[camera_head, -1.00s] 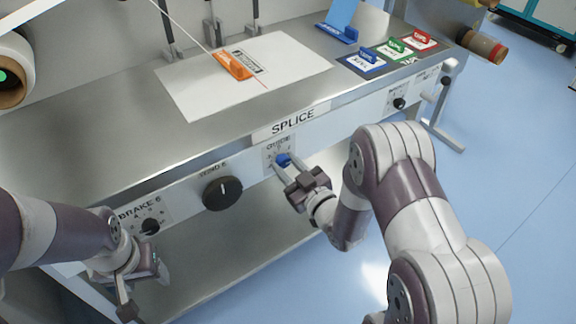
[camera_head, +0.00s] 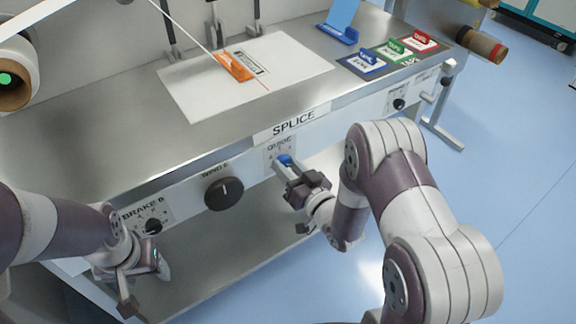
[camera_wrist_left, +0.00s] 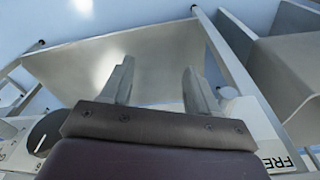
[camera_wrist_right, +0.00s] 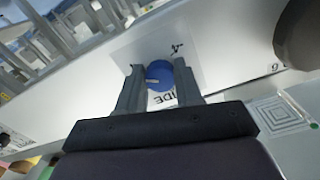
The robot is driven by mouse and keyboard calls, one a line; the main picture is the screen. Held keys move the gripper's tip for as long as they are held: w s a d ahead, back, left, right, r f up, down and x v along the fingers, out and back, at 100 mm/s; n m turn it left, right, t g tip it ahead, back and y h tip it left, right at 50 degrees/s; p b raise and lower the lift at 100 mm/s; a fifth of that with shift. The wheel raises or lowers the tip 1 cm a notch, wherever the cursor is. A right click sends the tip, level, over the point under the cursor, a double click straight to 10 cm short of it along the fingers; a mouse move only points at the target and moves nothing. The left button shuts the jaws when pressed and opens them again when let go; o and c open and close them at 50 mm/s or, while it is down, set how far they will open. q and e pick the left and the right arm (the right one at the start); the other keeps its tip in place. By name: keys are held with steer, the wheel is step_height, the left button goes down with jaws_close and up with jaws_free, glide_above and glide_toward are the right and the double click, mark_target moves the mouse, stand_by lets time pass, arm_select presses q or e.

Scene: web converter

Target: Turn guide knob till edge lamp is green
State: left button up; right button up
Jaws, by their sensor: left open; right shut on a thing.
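The blue guide knob (camera_head: 284,160) is on the front panel below the SPLICE label. My right gripper (camera_head: 286,167) is shut on it. In the right wrist view the blue knob (camera_wrist_right: 160,75) sits between the two fingers (camera_wrist_right: 160,88), and its white pointer mark shows. Part of its dial print is hidden by the fingers. My left gripper (camera_wrist_left: 160,88) is open and empty, low in front of the panel, near the brake knob (camera_head: 152,226). I cannot make out the edge lamp for certain; a small green dot (camera_wrist_right: 314,126) shows in the right wrist view.
A large black knob (camera_head: 224,193) is on the panel between my grippers. The blue floor at right is open.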

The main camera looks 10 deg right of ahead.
stand_by(0.4)
steer(key=o, duration=1)
steer(key=shift+o, duration=0.2)
steer(key=v, duration=1.2)
steer(key=shift+s+p, duration=0.35)
steer(key=shift+p, duration=0.1)
steer(key=shift+d, duration=0.1)
